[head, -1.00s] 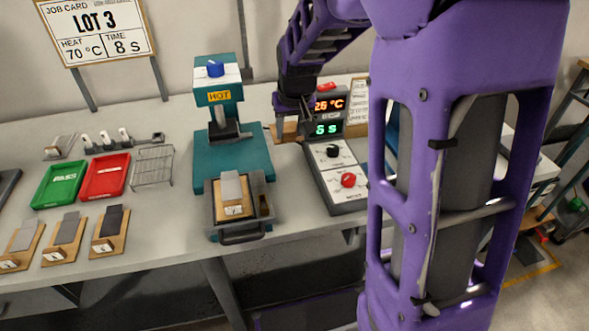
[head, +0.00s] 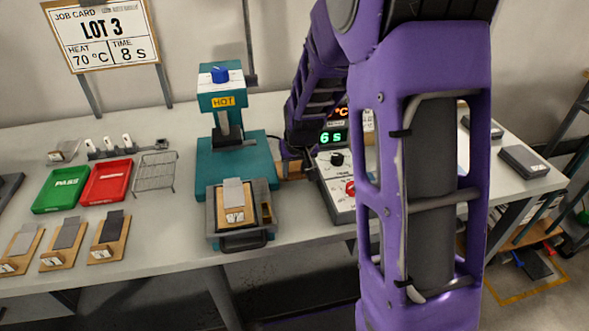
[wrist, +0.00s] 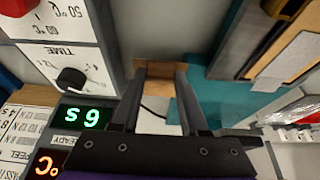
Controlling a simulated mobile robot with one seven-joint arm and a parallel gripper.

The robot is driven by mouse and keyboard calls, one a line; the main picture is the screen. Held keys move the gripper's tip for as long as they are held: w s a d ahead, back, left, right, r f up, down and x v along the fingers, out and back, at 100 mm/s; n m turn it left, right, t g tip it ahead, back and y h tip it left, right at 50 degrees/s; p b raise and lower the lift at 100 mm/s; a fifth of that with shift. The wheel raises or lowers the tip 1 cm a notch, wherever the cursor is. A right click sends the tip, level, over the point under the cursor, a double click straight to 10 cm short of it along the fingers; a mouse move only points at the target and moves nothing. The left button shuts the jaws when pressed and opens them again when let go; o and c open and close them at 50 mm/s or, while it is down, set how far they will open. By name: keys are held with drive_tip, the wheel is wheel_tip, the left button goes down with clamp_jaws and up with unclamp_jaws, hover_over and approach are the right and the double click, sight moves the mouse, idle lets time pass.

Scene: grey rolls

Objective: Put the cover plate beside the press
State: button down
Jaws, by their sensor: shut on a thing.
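The cover plate, seen as a brown piece (wrist: 155,66), is between my fingertips in the wrist view. Part of it also shows in the head view (head: 294,172), low near the bench. My gripper (wrist: 160,74) is shut on it. In the head view my forearm hides most of the gripper. The teal press (head: 236,166) stands just left of the plate in the head view, with a HOT label on its head. The plate is in the gap between the press base and the control box (head: 342,207). I cannot tell whether it touches the bench.
A tray (head: 213,229) at the press front holds a wooden board with a grey strip. Green (head: 62,187) and red (head: 106,182) trays, a wire rack (head: 155,171) and several strip boards lie left. The control box closely bounds the gap on the right.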

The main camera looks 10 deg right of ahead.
drive_tip(key=shift+f+b, duration=0.55)
drive_tip(key=shift+f, duration=0.05)
drive_tip(key=shift+c, duration=2.1)
unclamp_jaws()
drive_tip(key=shift+r+p, duration=0.5)
drive_tip(key=shift+r, duration=0.05)
drive_tip(key=p+v, duration=0.2)
drive_tip(key=v, duration=1)
